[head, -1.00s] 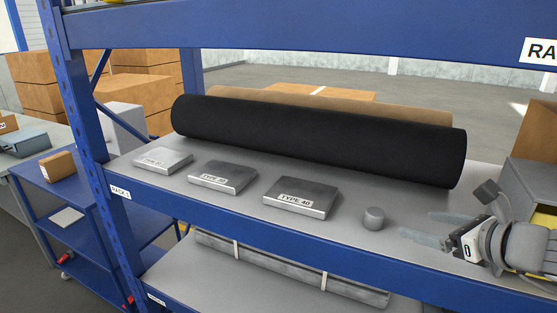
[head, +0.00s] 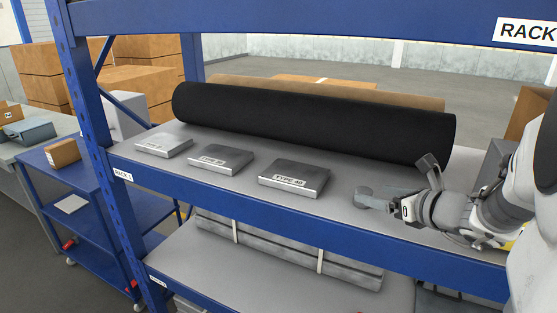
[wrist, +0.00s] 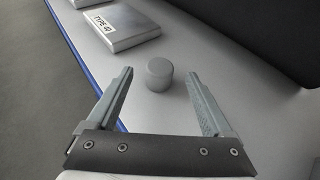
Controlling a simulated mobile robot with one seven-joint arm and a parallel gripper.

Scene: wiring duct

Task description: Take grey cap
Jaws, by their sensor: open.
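The grey cap (wrist: 159,74) is a short plain cylinder standing upright on the grey shelf. In the head view the cap (head: 362,195) is partly covered by my gripper (head: 382,197), which reaches in from the right. In the wrist view my gripper (wrist: 160,80) is open and empty, with one finger on each side of the cap in the picture. Gaps show between the cap and both fingers. I cannot tell how far the fingertips are above or short of it.
A flat metal box labelled TYPE 40 (head: 294,179) lies left of the cap, with two smaller labelled boxes beyond it. A long black roll (head: 315,122) lies along the shelf's back. The blue front edge (head: 330,220) runs along the near side.

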